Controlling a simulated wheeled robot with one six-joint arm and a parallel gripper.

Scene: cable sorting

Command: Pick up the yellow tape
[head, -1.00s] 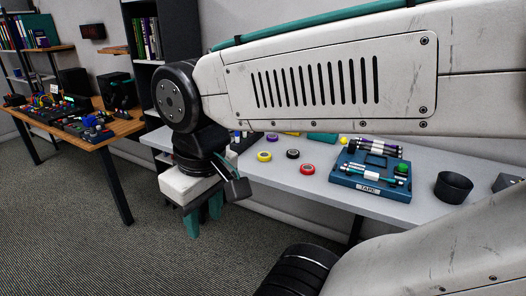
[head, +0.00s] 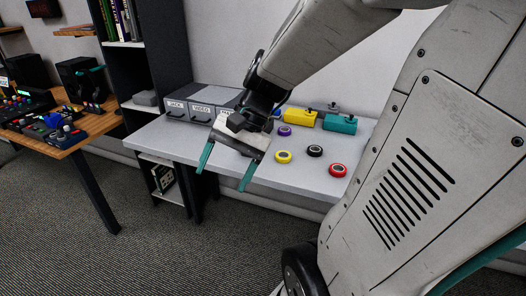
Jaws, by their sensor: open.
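The yellow tape (head: 283,157) is a small ring lying flat on the light grey table (head: 170,143), near its front edge. My gripper (head: 226,180) is open and empty, with its two teal fingers apart. In the picture it hangs to the left of the yellow tape, around the table's front edge. The fingers do not touch the tape. The whole top of the tape is visible.
A black tape (head: 315,151), a red tape (head: 338,170) and a purple tape (head: 284,131) lie close to the yellow one. Behind are a yellow box (head: 301,118), a teal box (head: 340,123) and labelled grey drawers (head: 200,104). The table's left part is clear.

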